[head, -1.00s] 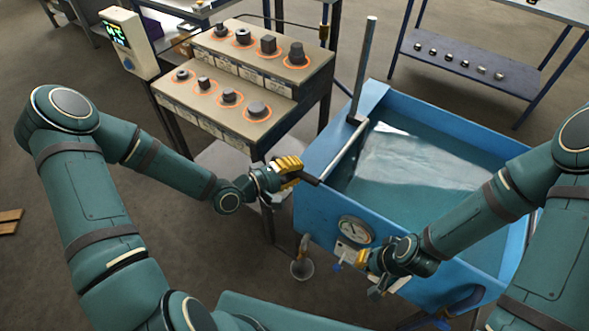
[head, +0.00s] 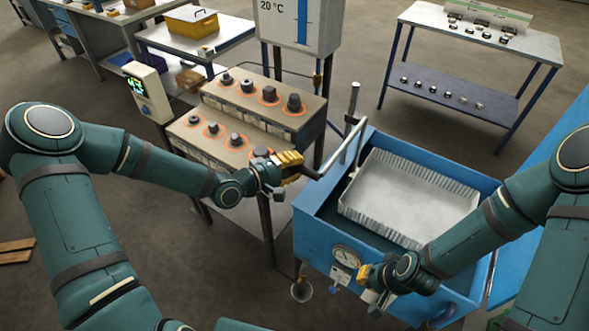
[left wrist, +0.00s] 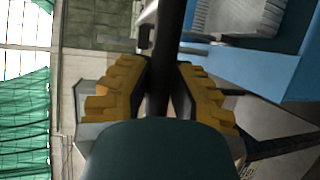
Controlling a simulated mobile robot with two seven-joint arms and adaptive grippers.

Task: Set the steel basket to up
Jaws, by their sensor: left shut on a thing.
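The steel basket (head: 412,194) is a pale, ribbed-edged tray at the top of the blue quench tank (head: 316,232). It shows clear of the water, with dark liquid visible along its front. A grey lever (head: 350,138) runs from the post at the tank's left corner to a dark handle (head: 312,174). My left gripper (head: 298,168) is shut on this handle, left of the tank. In the left wrist view the dark bar (left wrist: 162,60) lies between the yellow finger pads. My right gripper (head: 366,282) is by the tank's front, near the gauge; its opening is unclear.
A round gauge (head: 347,256) sits on the tank front. A stepped stand (head: 245,118) with several dark metal pieces is left of the tank. A blue-legged table (head: 480,45) stands behind. A temperature board (head: 300,25) rises behind the stand. Open floor lies between.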

